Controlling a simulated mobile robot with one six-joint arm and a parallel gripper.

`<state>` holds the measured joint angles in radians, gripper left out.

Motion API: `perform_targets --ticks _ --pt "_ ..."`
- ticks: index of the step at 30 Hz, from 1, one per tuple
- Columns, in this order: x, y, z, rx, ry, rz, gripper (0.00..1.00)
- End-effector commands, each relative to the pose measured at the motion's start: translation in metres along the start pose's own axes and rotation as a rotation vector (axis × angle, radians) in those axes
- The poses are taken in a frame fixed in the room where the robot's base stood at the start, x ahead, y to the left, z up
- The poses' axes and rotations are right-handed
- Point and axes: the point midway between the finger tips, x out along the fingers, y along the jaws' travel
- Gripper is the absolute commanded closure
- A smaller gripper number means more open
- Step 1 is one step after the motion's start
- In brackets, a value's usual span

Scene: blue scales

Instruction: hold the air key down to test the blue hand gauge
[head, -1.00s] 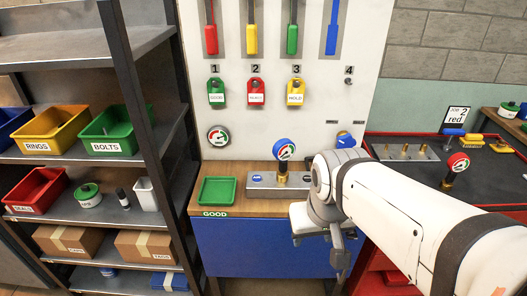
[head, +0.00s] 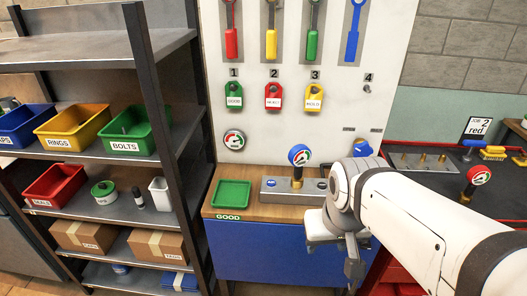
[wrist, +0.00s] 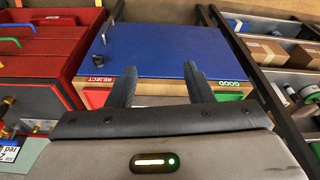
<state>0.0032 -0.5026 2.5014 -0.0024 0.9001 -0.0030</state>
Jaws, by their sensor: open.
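The blue hand gauge (head: 299,156) stands upright on a brass fitting on the grey test block (head: 290,196), on the wooden bench top. A small blue AIR key (head: 271,183) is on the block's left part. My gripper (head: 354,268) hangs at the bench's front right, below the bench top, clear of gauge and key. In the wrist view my gripper (wrist: 160,85) is open, with nothing between its two dark fingers. The wrist view shows the blue bench front (wrist: 165,52); the gauge and key do not show there.
A green GOOD tray (head: 232,195) lies left of the block. Tags hang on the white panel (head: 340,135) behind. A shelf with bins (head: 125,130) stands left. A dark table with a red-rimmed gauge (head: 479,175) is right. My arm hides the bench's right end.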

Motion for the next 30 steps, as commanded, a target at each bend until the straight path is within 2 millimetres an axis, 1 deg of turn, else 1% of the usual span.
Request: perform_targets --ticks 1,2,15,17,30 --pt "0.0000 0.0000 0.0000 0.000 0.000 0.000 0.58" --pt "0.0000 0.0000 0.0000 0.000 0.000 0.000 0.60" --pt "0.0000 0.0000 0.0000 0.000 0.000 0.000 0.96" --pt "0.0000 0.0000 0.0000 0.000 0.000 0.000 1.00" --pt "0.0000 0.0000 0.0000 0.000 0.000 0.000 1.00"
